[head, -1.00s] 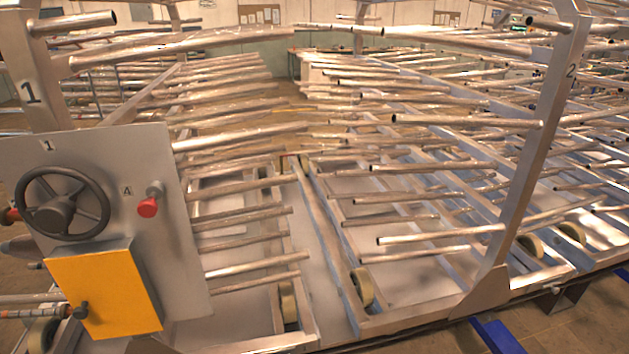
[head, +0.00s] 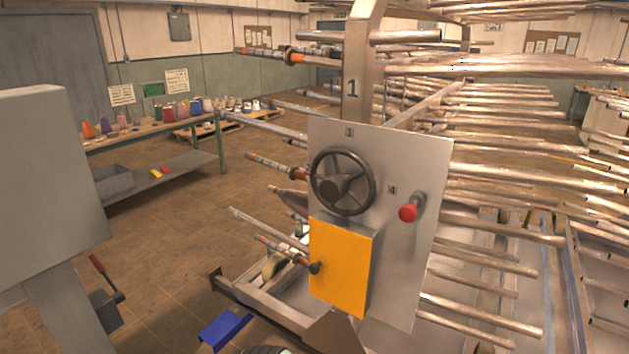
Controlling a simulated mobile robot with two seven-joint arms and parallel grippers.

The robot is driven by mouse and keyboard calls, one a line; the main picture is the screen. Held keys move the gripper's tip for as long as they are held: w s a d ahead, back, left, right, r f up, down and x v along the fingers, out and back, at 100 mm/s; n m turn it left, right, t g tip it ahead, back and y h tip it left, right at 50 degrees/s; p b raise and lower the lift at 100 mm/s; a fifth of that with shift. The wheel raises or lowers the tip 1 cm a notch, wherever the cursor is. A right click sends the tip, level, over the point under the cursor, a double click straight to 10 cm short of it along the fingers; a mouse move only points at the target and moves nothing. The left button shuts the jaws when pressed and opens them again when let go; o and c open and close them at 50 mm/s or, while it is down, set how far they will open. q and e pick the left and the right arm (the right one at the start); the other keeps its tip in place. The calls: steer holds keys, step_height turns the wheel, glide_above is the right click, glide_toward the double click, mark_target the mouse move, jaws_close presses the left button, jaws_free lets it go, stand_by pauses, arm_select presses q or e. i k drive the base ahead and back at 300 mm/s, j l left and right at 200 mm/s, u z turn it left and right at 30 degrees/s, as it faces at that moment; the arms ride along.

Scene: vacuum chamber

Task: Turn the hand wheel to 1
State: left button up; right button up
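The hand wheel (head: 342,181) is a dark grey, spoked wheel on the upper left of a grey metal panel (head: 405,240) in the head view. A small "1" is marked on the panel above the wheel. A yellow box (head: 340,266) with a dark knob is mounted below the wheel. Neither of my grippers shows in the head view, and nothing touches the wheel.
The panel is fixed to a rack post (head: 358,70) marked 1, with many metal tubes reaching right. A workbench (head: 150,130) with coloured containers stands back left. A grey cabinet (head: 45,180) stands at the near left.

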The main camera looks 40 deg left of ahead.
mark_target(332, 190)
steer(key=j+u, duration=0.15)
steer(key=u, duration=0.95)
